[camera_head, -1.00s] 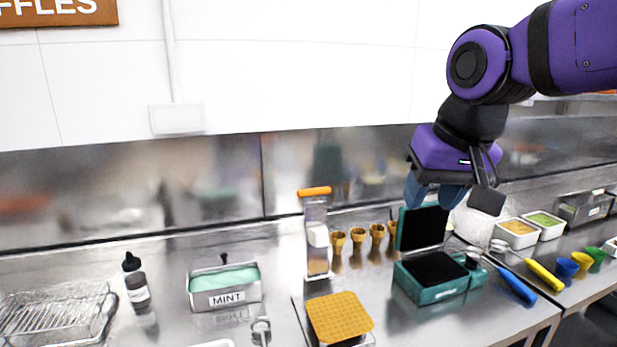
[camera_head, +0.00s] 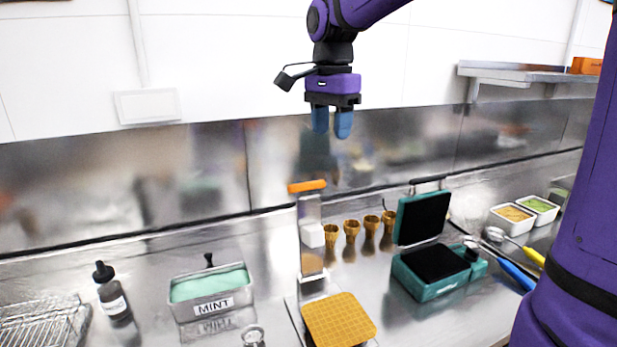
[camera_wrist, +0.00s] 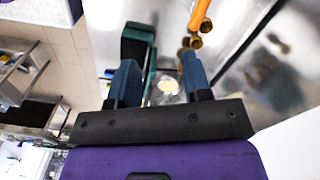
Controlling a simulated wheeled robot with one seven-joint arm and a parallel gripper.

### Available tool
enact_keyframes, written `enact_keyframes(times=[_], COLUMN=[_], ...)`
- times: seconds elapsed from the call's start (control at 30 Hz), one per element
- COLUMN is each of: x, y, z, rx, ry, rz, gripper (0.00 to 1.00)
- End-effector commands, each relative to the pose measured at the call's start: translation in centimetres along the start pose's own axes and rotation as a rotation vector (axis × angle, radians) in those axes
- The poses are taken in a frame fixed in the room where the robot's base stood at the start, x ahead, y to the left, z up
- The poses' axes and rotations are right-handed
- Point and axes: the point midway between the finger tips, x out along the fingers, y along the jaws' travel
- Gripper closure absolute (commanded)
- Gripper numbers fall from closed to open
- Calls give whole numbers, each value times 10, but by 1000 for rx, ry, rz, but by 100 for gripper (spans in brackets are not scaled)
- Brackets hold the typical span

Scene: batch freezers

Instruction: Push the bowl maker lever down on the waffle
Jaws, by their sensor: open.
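The bowl maker (camera_head: 313,240) is an upright clear and metal press with an orange lever (camera_head: 307,186) on top, in the middle of the counter. The lever also shows at the top of the wrist view (camera_wrist: 200,14). The waffle (camera_head: 340,319) is a flat golden square at the foot of the press, in front of its column. My gripper (camera_head: 332,123) is open and empty, with blue fingers pointing down. It hangs in the air above and slightly right of the lever, apart from it. The waffle is not seen in the wrist view.
Several waffle cones (camera_head: 351,229) stand right of the press. A green waffle iron (camera_head: 432,268) with its lid raised is farther right. A mint tub (camera_head: 211,288), a dark bottle (camera_head: 111,292) and a wire rack (camera_head: 42,323) are on the left. A wall shelf (camera_head: 520,73) is at upper right.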

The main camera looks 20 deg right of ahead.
Motion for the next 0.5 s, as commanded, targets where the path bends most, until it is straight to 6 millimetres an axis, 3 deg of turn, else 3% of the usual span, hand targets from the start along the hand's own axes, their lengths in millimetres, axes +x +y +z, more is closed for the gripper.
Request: enact_keyframes(times=[0.03, 0.2, 0.33, 0.5], x=[5, 17, 24, 29], y=[-17, -57, -76, -84], z=[-4, -14, -18, -20], rx=[62, 264, 363, 414], ry=[-13, -35, -41, -42], rz=[28, 106, 145, 164], gripper=[55, 55, 55, 55])
